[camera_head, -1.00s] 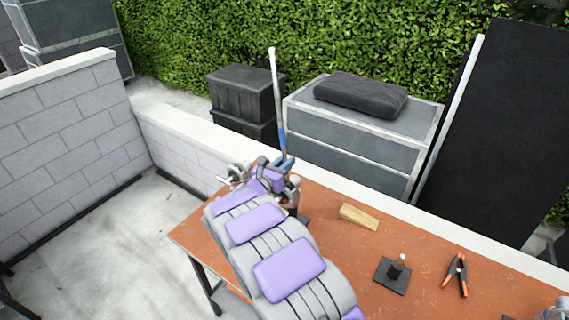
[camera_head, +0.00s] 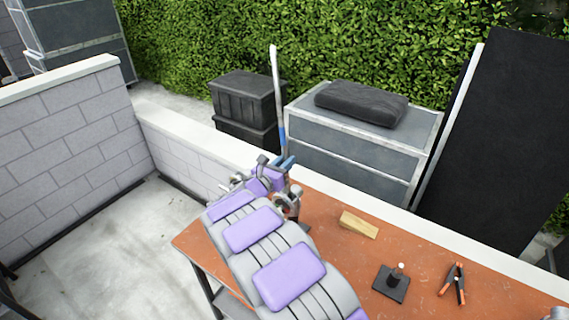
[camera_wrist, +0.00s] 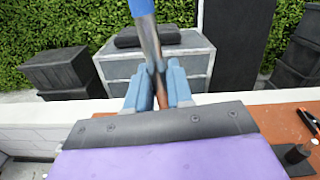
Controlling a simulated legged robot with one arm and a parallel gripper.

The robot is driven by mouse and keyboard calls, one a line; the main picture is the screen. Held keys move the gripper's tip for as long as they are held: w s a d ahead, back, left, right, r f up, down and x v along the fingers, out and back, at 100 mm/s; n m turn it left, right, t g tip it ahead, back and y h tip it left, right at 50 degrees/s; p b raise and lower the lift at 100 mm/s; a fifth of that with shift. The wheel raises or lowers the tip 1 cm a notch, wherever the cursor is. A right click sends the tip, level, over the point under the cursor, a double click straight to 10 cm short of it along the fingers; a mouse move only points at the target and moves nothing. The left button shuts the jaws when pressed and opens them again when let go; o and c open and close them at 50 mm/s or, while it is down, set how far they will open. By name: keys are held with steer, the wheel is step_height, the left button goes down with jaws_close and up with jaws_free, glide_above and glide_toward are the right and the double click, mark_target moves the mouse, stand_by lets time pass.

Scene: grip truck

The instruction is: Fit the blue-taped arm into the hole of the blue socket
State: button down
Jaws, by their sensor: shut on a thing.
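My gripper (camera_head: 284,162) is at the far left part of the orange table, shut on the blue-taped arm (camera_head: 279,100). The arm is a long pale rod with a blue tape band, standing nearly upright and tilted slightly in the head view. In the wrist view, my gripper's blue fingers (camera_wrist: 154,90) close around the metal arm (camera_wrist: 148,40), with the blue tape (camera_wrist: 141,7) above them. The arm's lower end is hidden behind my gripper and wrist. I cannot make out the blue socket in either view.
On the orange table (camera_head: 330,260) lie a wooden block (camera_head: 359,225), a black base with a short post (camera_head: 391,282) and an orange-handled clamp (camera_head: 454,284). A low white-topped wall (camera_head: 420,220) runs behind the table. Grey cases (camera_head: 350,150) and black boxes (camera_head: 245,100) stand beyond.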

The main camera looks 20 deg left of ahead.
mark_target(283, 151)
steer(key=shift+w+a+r+p, duration=0.1)
steer(key=shift+a+r+p, duration=0.05)
steer(key=shift+r+p, duration=0.85)
steer(key=shift+a+r+p, duration=0.1)
steer(key=shift+r+p, duration=0.55)
steer(key=shift+r, duration=0.65)
